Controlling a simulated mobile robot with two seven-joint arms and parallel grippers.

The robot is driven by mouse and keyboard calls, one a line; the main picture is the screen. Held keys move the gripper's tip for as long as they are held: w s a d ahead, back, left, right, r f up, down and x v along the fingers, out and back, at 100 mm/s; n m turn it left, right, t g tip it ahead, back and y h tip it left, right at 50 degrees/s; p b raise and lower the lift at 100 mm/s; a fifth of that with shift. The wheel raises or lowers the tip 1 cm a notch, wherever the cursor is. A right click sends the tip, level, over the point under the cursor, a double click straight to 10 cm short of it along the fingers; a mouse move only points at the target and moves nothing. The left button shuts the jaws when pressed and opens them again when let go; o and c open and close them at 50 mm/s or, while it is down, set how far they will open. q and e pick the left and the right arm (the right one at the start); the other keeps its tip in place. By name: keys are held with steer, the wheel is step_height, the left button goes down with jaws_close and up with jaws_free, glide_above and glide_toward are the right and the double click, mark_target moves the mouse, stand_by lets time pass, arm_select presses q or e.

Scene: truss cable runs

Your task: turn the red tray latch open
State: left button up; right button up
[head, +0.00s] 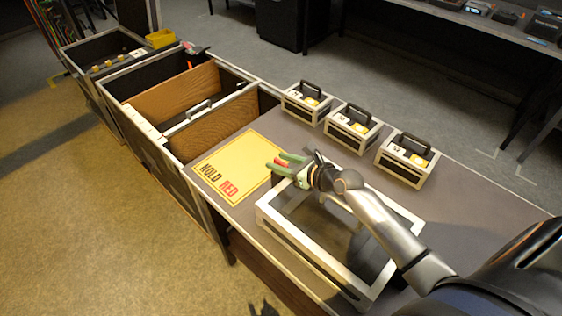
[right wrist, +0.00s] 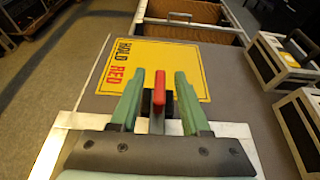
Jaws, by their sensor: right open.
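The red tray latch (right wrist: 158,92) stands up as a small red lever between my right gripper's green fingers in the right wrist view. In the head view it shows as a bit of red (head: 283,162) between the fingers. My right gripper (head: 278,163) is open, with one finger on each side of the latch. In the right wrist view a gap shows between the latch and each finger of my gripper (right wrist: 160,78). The white-framed tray (head: 312,252) lies under my right arm, its far edge below the gripper. The latch's base is partly hidden. My left gripper is out of view.
A yellow sign reading HOLD RED (head: 238,165) lies flat beyond the latch. Three small handled cases (head: 305,104), (head: 352,130), (head: 405,162) stand along the table's far side. An open wood-lined crate (head: 180,95) adjoins the table. Grey tabletop is bare between the cases and tray.

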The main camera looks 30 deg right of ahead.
jaws_close()
stand_by(0.4)
